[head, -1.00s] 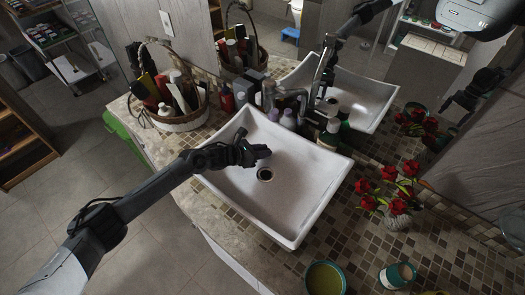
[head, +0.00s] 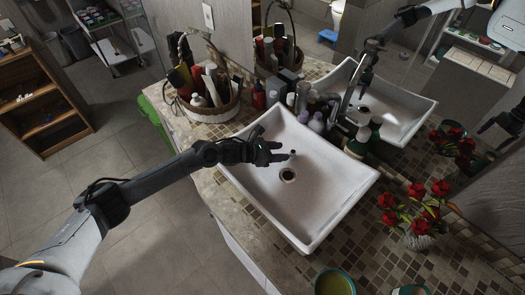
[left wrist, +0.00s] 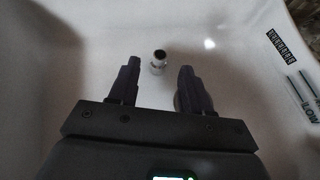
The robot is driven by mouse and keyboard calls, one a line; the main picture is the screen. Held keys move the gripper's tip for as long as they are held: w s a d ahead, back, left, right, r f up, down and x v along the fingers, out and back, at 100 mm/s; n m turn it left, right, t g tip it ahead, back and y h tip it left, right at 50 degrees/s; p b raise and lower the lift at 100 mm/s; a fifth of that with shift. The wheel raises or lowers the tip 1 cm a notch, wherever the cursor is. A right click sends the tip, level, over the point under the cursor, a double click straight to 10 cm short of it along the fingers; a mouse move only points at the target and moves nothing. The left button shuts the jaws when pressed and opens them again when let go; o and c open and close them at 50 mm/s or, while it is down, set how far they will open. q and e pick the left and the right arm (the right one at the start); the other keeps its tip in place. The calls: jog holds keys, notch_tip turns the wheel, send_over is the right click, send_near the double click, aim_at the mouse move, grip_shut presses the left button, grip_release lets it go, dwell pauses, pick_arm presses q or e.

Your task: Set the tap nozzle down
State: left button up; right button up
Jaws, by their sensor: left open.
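The tap nozzle (head: 292,154) is a small pale metal piece over the white basin, just past my left fingertips in the head view. The white basin (head: 325,190) has a dark round drain (head: 288,175) close to the nozzle. My right gripper is not in view.
A tap (head: 340,108) and several bottles (head: 316,122) line the basin's back edge. A basket (head: 215,108) of toiletries stands at the left, and red flowers (head: 415,207) at the right. The mirror behind reflects the arm. The basin's front half is clear.

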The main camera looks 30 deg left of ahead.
pick_arm(q)
jog(key=v, duration=0.6)
jog(key=shift+s+a+r, duration=0.1)
jog(key=shift+s+a, duration=0.1)
jog(key=shift+s, duration=0.05)
jog(key=shift+s+a+r, duration=0.2)
jog(key=shift+s+r, duration=0.05)
jog(key=shift+s, duration=0.1)
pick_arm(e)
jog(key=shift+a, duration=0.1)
pick_arm(q)
jog(key=shift+r, duration=0.1)
